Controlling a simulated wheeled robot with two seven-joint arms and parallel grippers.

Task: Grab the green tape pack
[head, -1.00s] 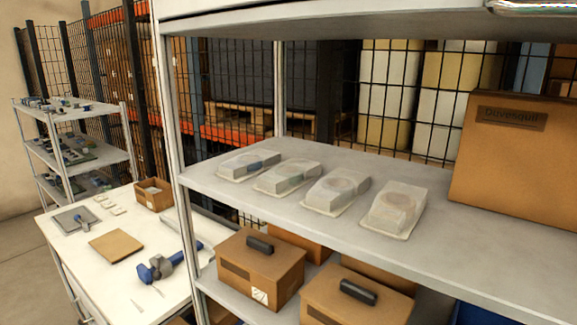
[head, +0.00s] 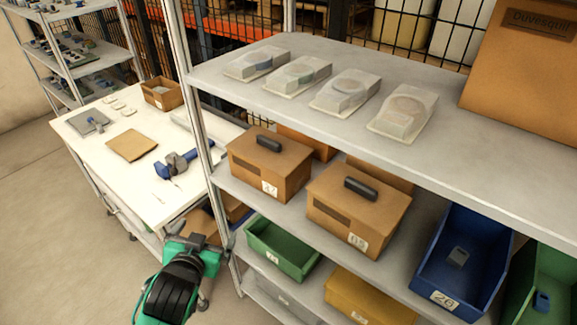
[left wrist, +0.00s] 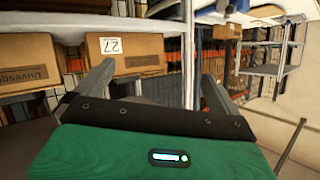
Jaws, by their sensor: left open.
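Several clear tape packs sit in a row on the grey upper shelf in the head view. The second from the left, the green tape pack (head: 298,75), has a faint green tint. It lies between a blue-tinted pack (head: 257,63) and a greyish pack (head: 345,91). My left gripper (head: 192,242) is at the lower left of the head view, well below and left of the packs, and touches none of them. In the left wrist view its two fingers (left wrist: 156,88) are spread with nothing between them. My right gripper is not in view.
The shelf's upright post (head: 187,100) and front edge stand between my left gripper and the packs. Brown boxes (head: 268,163) fill the shelf below, with green, yellow and blue bins lower down. A white table (head: 95,150) stands at the left. A large carton (head: 520,75) stands at the right.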

